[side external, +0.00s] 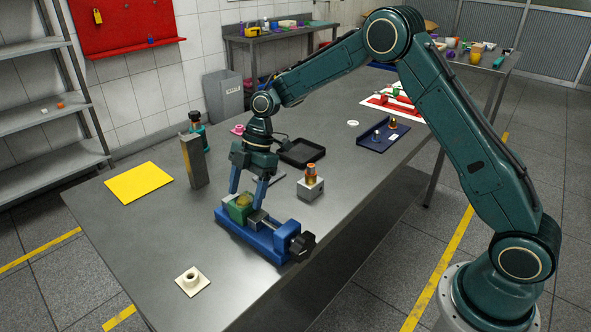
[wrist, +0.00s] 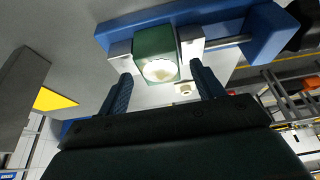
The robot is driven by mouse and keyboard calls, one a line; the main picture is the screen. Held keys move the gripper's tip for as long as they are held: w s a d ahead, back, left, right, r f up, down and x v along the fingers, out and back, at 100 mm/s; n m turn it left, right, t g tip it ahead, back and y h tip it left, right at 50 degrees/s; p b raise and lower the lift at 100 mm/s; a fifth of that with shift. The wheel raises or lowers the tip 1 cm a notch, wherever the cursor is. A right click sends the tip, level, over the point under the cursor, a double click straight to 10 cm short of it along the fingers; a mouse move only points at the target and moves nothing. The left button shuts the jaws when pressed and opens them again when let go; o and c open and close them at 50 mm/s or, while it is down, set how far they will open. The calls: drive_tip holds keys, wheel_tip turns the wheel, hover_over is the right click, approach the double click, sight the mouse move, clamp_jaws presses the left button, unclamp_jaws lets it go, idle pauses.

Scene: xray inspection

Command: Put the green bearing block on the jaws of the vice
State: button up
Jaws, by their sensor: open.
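The green bearing block (side external: 239,208) sits on the blue vice (side external: 262,236) at its left end, by the jaws. In the wrist view the green block (wrist: 154,42) shows its round pale bore and lies between the two grey jaws (wrist: 190,45) of the vice; whether it rests on top of them or down between them I cannot tell. My gripper (side external: 247,204) is just above the vice, pointing down, with its blue fingers open on either side of the block. In the wrist view the fingers (wrist: 164,92) stand apart from the block.
A grey upright block (side external: 194,161) and a yellow sheet (side external: 138,182) are left of the vice. A grey cube with an orange-topped part (side external: 311,187) stands close behind it. A black tray (side external: 302,152) lies farther back. A cream flanged part (side external: 192,281) lies in front on open table.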

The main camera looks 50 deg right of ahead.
drive_tip(key=v, duration=1.1)
idle(0.4)
drive_tip(key=s+r+m+t+h, duration=0.25)
drive_tip(key=s+r+m, duration=0.8)
drive_tip(key=s, duration=0.55)
drive_tip(key=s+d+f+m+t+h, duration=0.1)
drive_tip(key=s+d+m, duration=0.1)
drive_tip(key=s, duration=0.7)
drive_tip(key=s+d+m+t+h, duration=0.1)
drive_tip(key=s+d+m+t, duration=0.1)
drive_tip(key=s+m, duration=0.3)
drive_tip(key=s+d, duration=0.1)
drive_tip(key=s, duration=0.3)
drive_tip(key=shift+s+f, duration=0.15)
drive_tip(key=shift+f, duration=0.25)
